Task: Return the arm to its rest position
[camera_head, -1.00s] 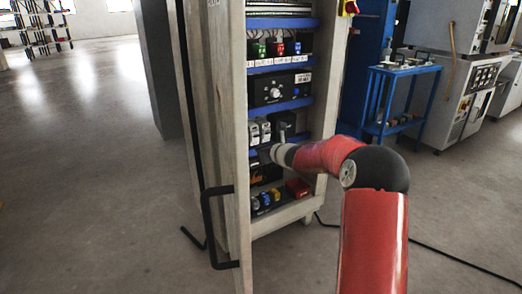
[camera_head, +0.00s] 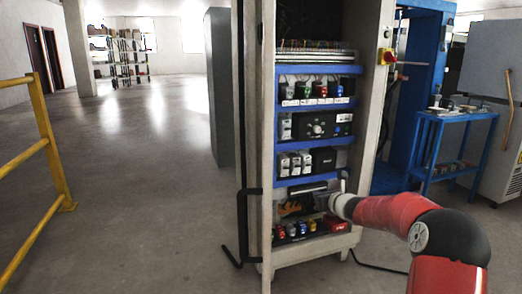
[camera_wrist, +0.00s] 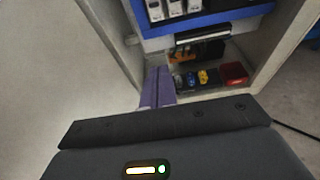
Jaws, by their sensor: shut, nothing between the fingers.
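My red arm (camera_head: 400,212) reaches from the lower right of the head view towards the open electrical cabinet (camera_head: 262,130). My gripper (camera_wrist: 158,74) shows in the wrist view as two purple fingers pressed together, with nothing between them. They point towards the cabinet's lower shelves, beside its left frame. In the head view the hand is small and partly hidden by the wrist, in front of the lower shelf. I cannot tell whether the fingers are inside the cabinet or just outside it.
The cabinet's bottom shelf holds coloured buttons (camera_wrist: 203,77) and a red box (camera_wrist: 234,73). An open door with a black handle (camera_head: 243,228) stands left. A blue side table (camera_head: 430,150) stands right, a yellow railing (camera_head: 42,145) far left. The floor between is clear.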

